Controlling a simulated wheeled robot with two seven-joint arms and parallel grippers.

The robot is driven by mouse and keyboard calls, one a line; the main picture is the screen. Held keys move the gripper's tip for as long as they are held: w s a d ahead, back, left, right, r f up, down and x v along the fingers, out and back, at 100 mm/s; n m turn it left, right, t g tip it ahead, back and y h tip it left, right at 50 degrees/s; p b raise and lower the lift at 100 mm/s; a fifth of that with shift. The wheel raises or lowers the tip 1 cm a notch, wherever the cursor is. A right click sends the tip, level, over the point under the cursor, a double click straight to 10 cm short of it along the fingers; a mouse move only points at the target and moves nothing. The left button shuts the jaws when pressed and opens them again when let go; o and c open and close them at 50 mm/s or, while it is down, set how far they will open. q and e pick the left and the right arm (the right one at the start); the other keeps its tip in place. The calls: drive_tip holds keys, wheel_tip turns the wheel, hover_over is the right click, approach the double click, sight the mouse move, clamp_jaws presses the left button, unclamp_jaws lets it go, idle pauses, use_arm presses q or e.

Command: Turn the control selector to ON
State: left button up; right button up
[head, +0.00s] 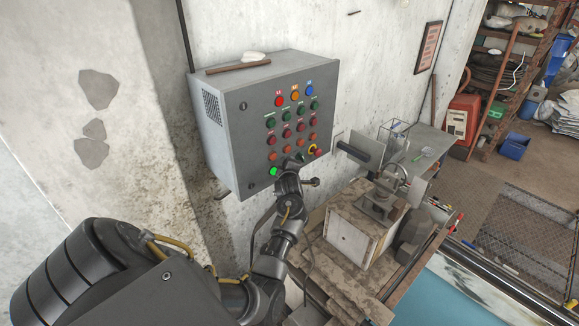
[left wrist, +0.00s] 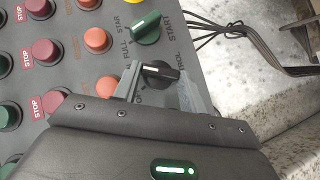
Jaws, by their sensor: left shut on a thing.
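The grey control box (head: 231,133) is on the wall, with rows of coloured buttons on its front. My left gripper (head: 292,164) is at the lower part of this front. In the left wrist view, the black control selector (left wrist: 161,73) sits between the two fingers of my left gripper (left wrist: 157,82), which is shut on it. The selector's handle lies roughly across the picture, with a pale mark towards its left end. The fingers partly cover its position labels, so I cannot read which position it points to. In the head view my gripper hides the selector. My right gripper is out of view.
A green selector (left wrist: 145,27) sits close beside the black one. Orange buttons (left wrist: 98,40) and red stop buttons are to the left. A bright green lamp (head: 273,171) is left of my gripper. A cluttered bench (head: 318,262) stands below right of the box.

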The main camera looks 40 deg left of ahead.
use_arm(q)
drive_tip(key=o, duration=1)
drive_tip(key=b+v, duration=0.2)
drive_tip(key=v, duration=0.8)
drive_tip(key=shift+s+d+r+b, duration=0.1)
drive_tip(key=shift+s+d+b, duration=0.15)
drive_tip(key=shift+d+b, duration=0.1)
